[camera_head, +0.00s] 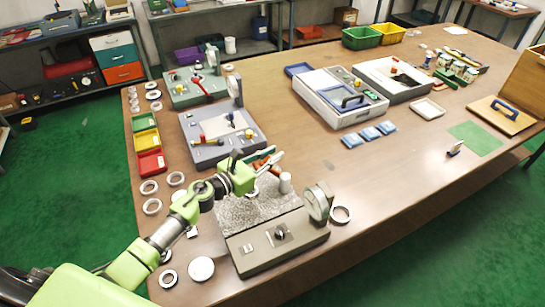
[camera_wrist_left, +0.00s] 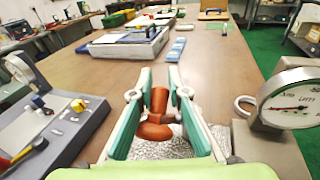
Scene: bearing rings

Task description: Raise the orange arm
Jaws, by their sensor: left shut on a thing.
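The orange arm (camera_wrist_left: 155,118) is between the two green-padded fingers of my left gripper (camera_wrist_left: 158,92) in the left wrist view. The gripper is shut on it. In the head view my left gripper (camera_head: 262,162) is over the far side of a speckled plate (camera_head: 238,213) on a brown-grey device (camera_head: 270,248). There only a small orange-brown part shows by the fingers. The orange arm's lower end is partly hidden by the gripper. A round dial gauge (camera_head: 318,204) stands at the device's right side, and shows large in the left wrist view (camera_wrist_left: 292,100).
A grey device with a red and yellow lever (camera_head: 215,138) stands just beyond my gripper. A grey cylinder (camera_head: 285,182) stands close to its right. Several metal rings lie along the left table edge. The table at the right front is mostly clear.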

